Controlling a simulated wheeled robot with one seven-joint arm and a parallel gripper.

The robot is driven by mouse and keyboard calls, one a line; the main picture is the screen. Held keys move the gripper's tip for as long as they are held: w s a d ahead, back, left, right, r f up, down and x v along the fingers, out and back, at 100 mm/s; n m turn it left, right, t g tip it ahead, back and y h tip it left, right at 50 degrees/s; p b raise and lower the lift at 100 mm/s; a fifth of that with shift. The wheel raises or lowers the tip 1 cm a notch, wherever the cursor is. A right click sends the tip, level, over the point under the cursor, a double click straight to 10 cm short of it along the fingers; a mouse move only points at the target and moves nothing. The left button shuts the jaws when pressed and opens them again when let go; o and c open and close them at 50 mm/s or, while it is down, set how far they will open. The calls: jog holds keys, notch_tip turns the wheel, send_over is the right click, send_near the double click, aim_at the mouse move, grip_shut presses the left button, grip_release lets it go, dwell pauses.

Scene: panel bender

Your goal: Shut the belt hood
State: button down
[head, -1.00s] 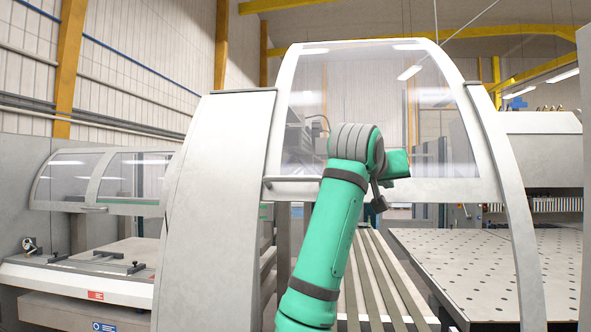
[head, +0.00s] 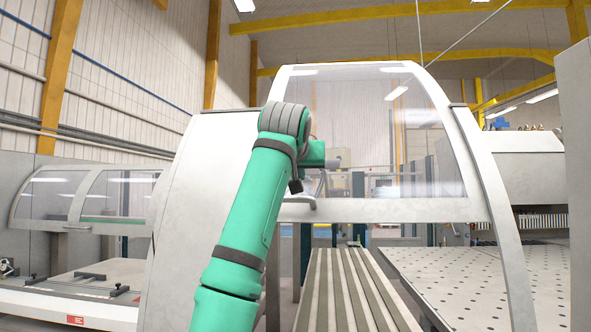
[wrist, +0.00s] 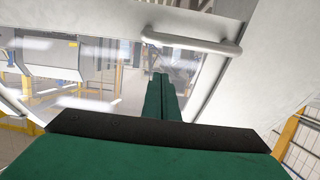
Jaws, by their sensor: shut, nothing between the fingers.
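The belt hood (head: 385,209) is a clear curved pane in a pale frame, between white curved side covers. Its lower rail stands raised above the slatted belt (head: 338,290), with an open gap below. A grey bar handle (head: 299,203) sits at the rail's left end, partly behind my green arm in the head view. In the wrist view the handle (wrist: 190,42) crosses the upper right, above and beyond my fingertips. My gripper (wrist: 160,78) is shut and empty, apart from the handle, with the clear pane beyond it.
A perforated table (head: 480,280) lies to the right of the belt. A second hooded machine (head: 85,200) stands at the left. The broad white side cover (head: 190,190) is close behind my arm. A grey panel (head: 572,180) borders the right edge.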

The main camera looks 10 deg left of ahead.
jog(key=shift+x, duration=1.55)
jog(key=shift+s+f, duration=0.6)
jog(key=shift+f, duration=0.2)
jog(key=shift+s+f, duration=0.6)
jog(key=shift+f, duration=0.25)
